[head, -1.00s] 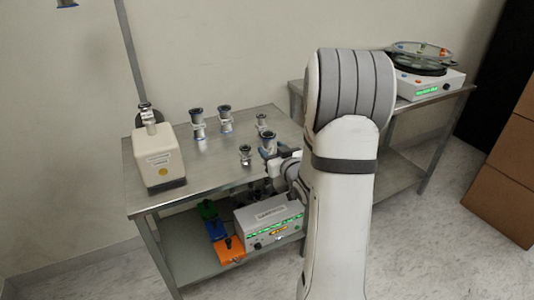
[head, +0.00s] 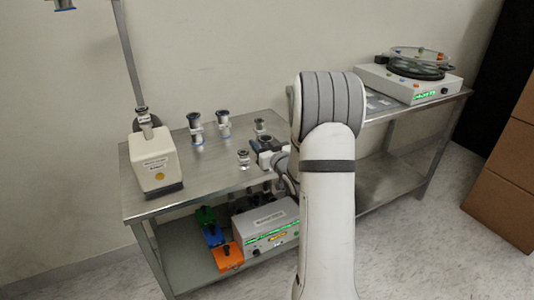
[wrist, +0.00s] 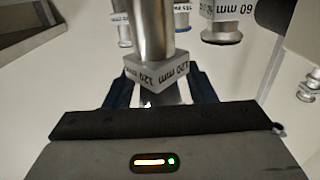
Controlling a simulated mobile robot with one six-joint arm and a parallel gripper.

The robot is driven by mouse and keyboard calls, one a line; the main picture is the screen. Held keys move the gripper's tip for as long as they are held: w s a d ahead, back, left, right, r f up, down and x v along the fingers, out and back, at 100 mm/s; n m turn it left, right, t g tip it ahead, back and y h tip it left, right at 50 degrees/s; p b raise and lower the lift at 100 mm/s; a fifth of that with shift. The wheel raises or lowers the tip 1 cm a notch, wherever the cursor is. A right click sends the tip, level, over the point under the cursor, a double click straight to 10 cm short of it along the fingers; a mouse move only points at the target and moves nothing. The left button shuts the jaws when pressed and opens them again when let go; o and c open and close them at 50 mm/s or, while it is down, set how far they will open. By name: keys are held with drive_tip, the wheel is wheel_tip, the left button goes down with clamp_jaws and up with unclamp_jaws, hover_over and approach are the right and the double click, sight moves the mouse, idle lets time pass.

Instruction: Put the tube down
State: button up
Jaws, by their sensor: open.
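The tube (wrist: 152,35) is a metallic cylinder with a grey collar marked "120 mm". In the wrist view it is between the two fingers of my gripper (wrist: 158,88), which is open around it. In the head view my gripper (head: 258,150) is low over the right part of the steel table (head: 215,174). The tube's dark top (head: 266,139) shows just beside it. The tube's foot is hidden, so I cannot tell whether it touches the table.
Several fittings stand close by, including a short one (head: 244,158), one behind (head: 260,126) and two taller ones (head: 195,128) (head: 223,124). A beige pump (head: 155,162) stands at the left. A grey box (head: 266,224) and coloured valves (head: 228,256) are on the lower shelf.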

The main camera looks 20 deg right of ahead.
drive_tip(key=shift+c, duration=0.2)
clamp_jaws()
idle(0.3)
